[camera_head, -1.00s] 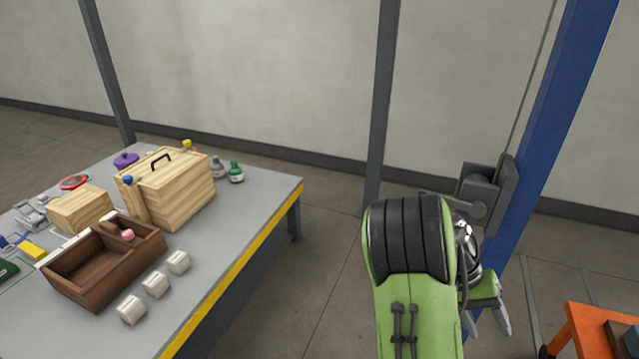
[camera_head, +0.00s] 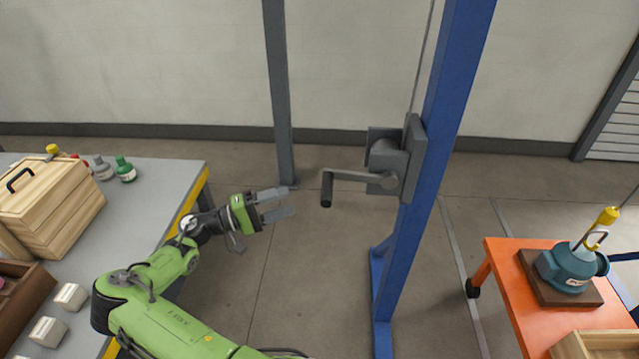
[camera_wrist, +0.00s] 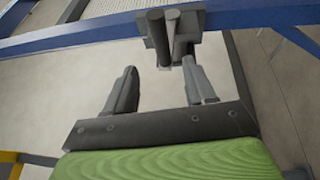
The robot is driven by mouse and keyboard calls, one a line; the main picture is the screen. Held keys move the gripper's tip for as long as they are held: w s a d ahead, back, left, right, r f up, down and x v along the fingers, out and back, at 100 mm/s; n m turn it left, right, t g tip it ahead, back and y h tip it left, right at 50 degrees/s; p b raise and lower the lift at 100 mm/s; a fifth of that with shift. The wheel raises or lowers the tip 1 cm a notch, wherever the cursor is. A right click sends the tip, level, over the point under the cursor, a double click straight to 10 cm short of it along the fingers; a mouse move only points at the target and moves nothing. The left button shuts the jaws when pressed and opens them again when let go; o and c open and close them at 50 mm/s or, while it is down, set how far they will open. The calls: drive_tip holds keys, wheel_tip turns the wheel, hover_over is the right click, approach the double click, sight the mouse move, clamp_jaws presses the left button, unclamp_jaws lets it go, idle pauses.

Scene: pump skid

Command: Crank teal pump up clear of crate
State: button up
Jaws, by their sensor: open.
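The teal pump (camera_head: 570,268) sits upright on a brown board on the orange cart at the right, with a yellow hook (camera_head: 600,226) and cable at its top. The grey winch (camera_head: 398,160) is mounted on the blue post; its crank arm reaches left to a dark handle (camera_head: 326,189) hanging down. My gripper (camera_head: 291,200) is open and empty, a little left of the handle and apart from it. In the wrist view, the winch and handle (camera_wrist: 157,38) show beyond my open fingers (camera_wrist: 163,88).
The orange cart (camera_head: 505,290) also bears a wooden crate (camera_head: 596,343) at its near edge. The grey bench (camera_head: 150,200) with wooden boxes, bottles and white blocks stands at the left. Floor between bench and blue post (camera_head: 435,150) is clear.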

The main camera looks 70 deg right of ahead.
drive_tip(key=x, duration=1.3)
drive_tip(key=shift+s+d, duration=0.25)
drive_tip(key=shift+s, duration=0.05)
drive_tip(key=shift+c, duration=0.3)
clamp_jaws()
